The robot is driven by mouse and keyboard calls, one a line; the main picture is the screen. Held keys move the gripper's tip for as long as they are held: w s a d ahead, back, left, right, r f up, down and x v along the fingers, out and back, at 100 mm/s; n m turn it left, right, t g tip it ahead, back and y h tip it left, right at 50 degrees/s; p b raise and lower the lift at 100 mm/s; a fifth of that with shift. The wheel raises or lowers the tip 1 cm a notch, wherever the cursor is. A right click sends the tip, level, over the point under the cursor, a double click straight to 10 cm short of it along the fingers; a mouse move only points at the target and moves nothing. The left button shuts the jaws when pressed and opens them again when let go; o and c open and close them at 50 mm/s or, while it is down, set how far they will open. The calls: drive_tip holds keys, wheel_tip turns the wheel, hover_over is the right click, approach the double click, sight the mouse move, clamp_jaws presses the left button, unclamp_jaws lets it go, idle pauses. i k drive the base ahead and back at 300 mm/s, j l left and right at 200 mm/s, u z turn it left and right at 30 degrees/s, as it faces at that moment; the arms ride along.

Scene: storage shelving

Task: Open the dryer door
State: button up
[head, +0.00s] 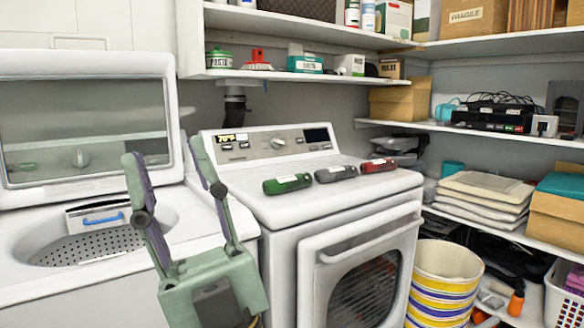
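The dryer (277,232) is the white machine in the middle of the head view, with a control panel (270,142) at its back. Its front door (312,274) has a dark glass window (365,290) and a pale bar handle (370,232) along the top. The door looks shut; its lower part is cut off by the picture edge. My gripper (164,155) is open and empty, fingers pointing up, to the left of the dryer door and nearer the camera. It overlaps the gap between the two machines in the picture and appears clear of the handle.
A white washer (95,290) with its lid (85,115) raised stands at the left. Green (287,184), grey (335,173) and red (378,165) bottles lie on the dryer. A striped bucket (445,285) stands close to the dryer's right. Loaded shelves (480,130) fill the right side.

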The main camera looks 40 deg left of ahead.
sight(359, 275)
drive_tip(key=i+u, duration=0.15)
drive_tip(key=u, duration=0.3)
drive_tip(key=i+l+u, duration=0.1)
drive_tip(key=u, duration=0.4)
drive_tip(key=i+l+u, duration=0.1)
drive_tip(key=u, duration=0.35)
drive_tip(key=i+l+u, duration=0.2)
drive_tip(key=l, duration=0.15)
drive_tip(key=l+u, duration=0.25)
drive_tip(key=l, duration=0.15)
drive_tip(key=i+l+u, duration=0.2)
drive_tip(key=l, duration=0.25)
drive_tip(key=k+j, duration=0.05)
